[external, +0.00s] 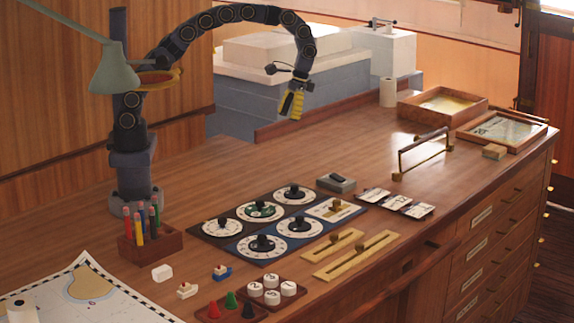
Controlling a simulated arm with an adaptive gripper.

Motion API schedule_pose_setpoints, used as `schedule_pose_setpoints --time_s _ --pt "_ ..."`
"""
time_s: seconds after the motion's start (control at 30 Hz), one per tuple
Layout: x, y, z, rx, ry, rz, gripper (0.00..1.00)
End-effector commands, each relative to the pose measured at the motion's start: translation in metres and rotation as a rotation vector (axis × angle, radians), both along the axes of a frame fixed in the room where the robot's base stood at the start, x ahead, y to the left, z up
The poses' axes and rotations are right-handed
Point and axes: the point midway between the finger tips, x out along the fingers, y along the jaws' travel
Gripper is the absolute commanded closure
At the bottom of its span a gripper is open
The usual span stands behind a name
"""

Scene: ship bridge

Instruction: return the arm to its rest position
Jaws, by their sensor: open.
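My gripper (291,106) has yellow fingers and hangs pointing down in the external view. It is in the air above the back part of the wooden desk (330,140), apart from everything on it. My arm rises from its base at the left, arches over to the right and bends down to the gripper. The gripper is open, and nothing shows between its fingers.
A green lamp (114,70) hangs in front of my arm at the left. A pencil holder (150,245) stands near my base. A dial panel (265,228), brass sliders (350,255), a metal rail (424,152) and wooden trays (441,103) occupy the desk. The desk below the gripper is clear.

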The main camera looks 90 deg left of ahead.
Motion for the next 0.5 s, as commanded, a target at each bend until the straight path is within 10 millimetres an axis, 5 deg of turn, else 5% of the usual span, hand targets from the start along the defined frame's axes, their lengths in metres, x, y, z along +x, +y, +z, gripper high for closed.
schedule_pose_setpoints --time_s 0.2,0.5 --pt "-0.066 -0.021 0.052 0.004 -0.053 -0.114 0.46" --pt "-0.172 -0.032 0.084 0.043 -0.11 -0.245 0.46"
